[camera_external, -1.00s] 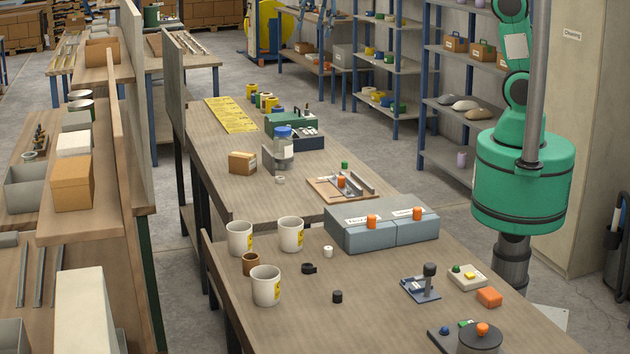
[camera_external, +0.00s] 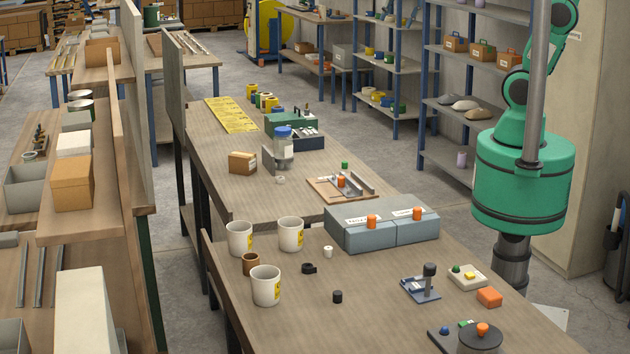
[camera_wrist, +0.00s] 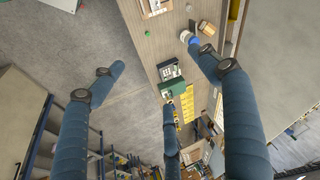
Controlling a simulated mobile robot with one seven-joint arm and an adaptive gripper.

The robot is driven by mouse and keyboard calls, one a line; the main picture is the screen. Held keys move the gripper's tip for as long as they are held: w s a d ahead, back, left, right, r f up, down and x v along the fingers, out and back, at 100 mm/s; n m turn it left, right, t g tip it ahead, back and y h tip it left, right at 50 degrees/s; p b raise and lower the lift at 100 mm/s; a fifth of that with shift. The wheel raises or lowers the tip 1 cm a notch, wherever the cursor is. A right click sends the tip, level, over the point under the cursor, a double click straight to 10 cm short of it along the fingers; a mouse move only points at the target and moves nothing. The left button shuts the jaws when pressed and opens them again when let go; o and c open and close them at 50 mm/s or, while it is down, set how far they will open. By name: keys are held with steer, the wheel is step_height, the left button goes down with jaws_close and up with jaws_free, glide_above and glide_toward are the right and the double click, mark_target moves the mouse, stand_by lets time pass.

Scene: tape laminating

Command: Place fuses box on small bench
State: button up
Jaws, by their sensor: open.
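No readable label clearly names the fuses box. A green case (camera_external: 290,122) with a dark tray of small parts (camera_external: 299,138) stands on the middle bench (camera_external: 225,199); the case also shows in the wrist view (camera_wrist: 172,88). A small labelled cardboard box (camera_external: 242,162) stands nearer the front; it also shows in the wrist view (camera_wrist: 206,28). A grey two-part box (camera_external: 378,235) with orange knobs stands on the front bench (camera_external: 290,325). I cannot tell which bench is the small one. My gripper (camera_wrist: 154,55) has its blue fingers spread, high above the middle bench and empty.
A blue-lidded jar (camera_external: 283,150) and a rail tray (camera_external: 341,187) are near the boxes. White mugs (camera_external: 266,286) and small devices crowd the front bench. A shelf rack (camera_external: 460,105) stands behind. The middle bench's front left is fairly clear.

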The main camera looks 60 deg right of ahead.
steer(key=s+d+f+n+t, duration=0.1)
steer(key=s+f+n, duration=0.2)
steer(key=s, duration=1.1)
step_height(320, 180, down, 2)
steer(key=shift+s+d+f+n, duration=0.15)
steer(key=shift+s+d+n, duration=0.05)
steer(key=shift+n, duration=0.1)
step_height(320, 180, down, 8)
steer(key=b, duration=0.8)
